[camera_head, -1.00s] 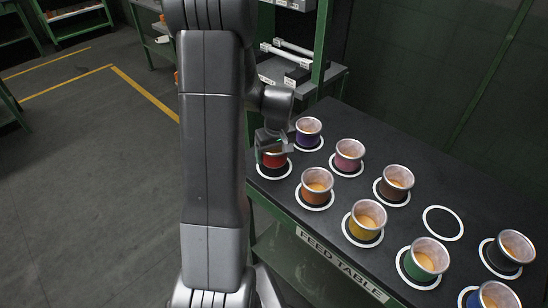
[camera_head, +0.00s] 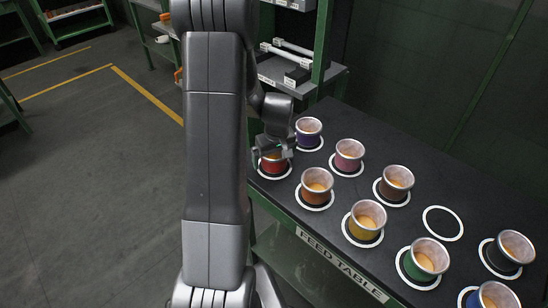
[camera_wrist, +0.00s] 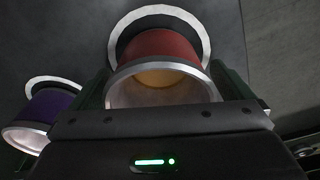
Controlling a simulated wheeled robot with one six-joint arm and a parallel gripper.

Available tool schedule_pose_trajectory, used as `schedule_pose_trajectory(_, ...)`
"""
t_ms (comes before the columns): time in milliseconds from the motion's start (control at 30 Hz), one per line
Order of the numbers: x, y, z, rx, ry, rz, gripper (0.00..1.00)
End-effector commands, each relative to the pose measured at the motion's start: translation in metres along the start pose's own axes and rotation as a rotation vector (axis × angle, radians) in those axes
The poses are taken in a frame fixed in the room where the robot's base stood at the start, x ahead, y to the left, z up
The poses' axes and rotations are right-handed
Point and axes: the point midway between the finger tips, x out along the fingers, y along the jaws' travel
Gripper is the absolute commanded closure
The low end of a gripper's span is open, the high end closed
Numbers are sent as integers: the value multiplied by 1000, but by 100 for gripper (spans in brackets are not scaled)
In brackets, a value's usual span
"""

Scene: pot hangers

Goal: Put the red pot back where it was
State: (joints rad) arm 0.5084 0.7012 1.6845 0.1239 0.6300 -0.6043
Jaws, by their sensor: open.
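The red pot (camera_head: 273,165) stands upright on the feed table (camera_head: 330,222), within a white ring at the table's left corner. Its upper part is partly hidden by my gripper in the head view. In the wrist view the red pot (camera_wrist: 160,55) shows its red side, pale metal rim and orange contents. My gripper (camera_head: 274,149) is open at the pot, with one finger on each side of it in the wrist view. I cannot tell whether the fingers touch it.
A purple pot (camera_head: 308,132) stands close to the red one. An orange-brown pot (camera_head: 316,190) is on its other side. Several more pots stand in white rings across the table. One ring (camera_head: 442,223) is empty. A green shelf rack (camera_head: 318,60) stands behind.

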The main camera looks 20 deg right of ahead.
Motion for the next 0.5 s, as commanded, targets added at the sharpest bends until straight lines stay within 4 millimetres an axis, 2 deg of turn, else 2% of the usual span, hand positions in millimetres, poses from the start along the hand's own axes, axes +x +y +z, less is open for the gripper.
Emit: schedule_pose_trajectory(500, -95, 0, -1, 0, 5, 3, 0)
